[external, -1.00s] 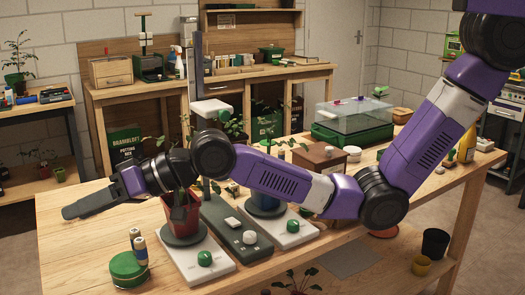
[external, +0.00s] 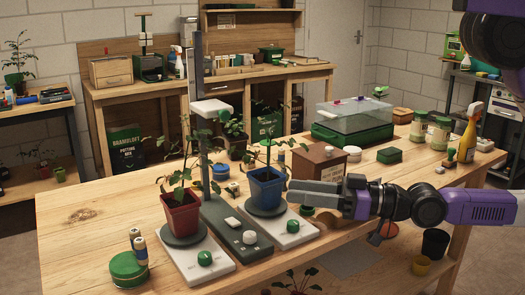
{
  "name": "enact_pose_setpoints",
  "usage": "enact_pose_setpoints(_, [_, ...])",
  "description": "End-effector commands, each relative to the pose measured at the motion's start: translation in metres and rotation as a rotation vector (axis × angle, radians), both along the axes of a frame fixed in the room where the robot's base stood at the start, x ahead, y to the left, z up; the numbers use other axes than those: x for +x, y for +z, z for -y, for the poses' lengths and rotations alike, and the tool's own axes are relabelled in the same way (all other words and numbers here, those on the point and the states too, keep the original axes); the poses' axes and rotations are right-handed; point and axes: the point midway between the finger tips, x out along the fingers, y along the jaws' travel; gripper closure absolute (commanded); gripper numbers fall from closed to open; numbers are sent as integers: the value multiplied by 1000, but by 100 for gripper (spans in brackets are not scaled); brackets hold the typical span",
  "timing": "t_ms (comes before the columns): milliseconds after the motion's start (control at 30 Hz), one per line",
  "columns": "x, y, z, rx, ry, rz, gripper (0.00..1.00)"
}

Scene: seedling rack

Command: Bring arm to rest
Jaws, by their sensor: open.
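My gripper (external: 303,193) points left at the right part of the bench, its grey fingers open with nothing seen between them. The arm reaches in from the right edge, low over the bench's front right. The fingertips appear just right of the blue pot (external: 266,190); I cannot tell the exact gap. The blue pot holds a seedling and stands upright on a round plate of a white device (external: 290,236). A red pot (external: 182,214) with a seedling stands upright on the similar device (external: 206,270) to the left.
A dark stand (external: 205,140) rises between the pots. A wooden box (external: 320,160) is behind my gripper, and a clear-lidded green propagator (external: 352,125) farther back. A green round tin (external: 128,268) is front left. The bench's left side (external: 90,215) is clear.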

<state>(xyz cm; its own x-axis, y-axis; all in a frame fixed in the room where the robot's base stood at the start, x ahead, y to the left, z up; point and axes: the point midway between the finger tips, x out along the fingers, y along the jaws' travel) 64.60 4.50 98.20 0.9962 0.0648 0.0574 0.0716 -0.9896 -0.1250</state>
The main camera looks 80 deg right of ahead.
Motion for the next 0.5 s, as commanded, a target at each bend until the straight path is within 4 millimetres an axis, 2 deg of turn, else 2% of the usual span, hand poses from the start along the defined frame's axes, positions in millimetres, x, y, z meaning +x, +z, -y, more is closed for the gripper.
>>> enact_pose_setpoints(33, [-22, 1, 7, -21, -13, -13, 57])
enact_pose_setpoints(200, [-80, 9, 26, -80, -43, -66, 57])
enact_pose_setpoints(400, [-137, 1, 41, -124, -54, -201, 57])
enact_pose_setpoints(500, [-159, -9, 44, -134, -53, -265, 57])
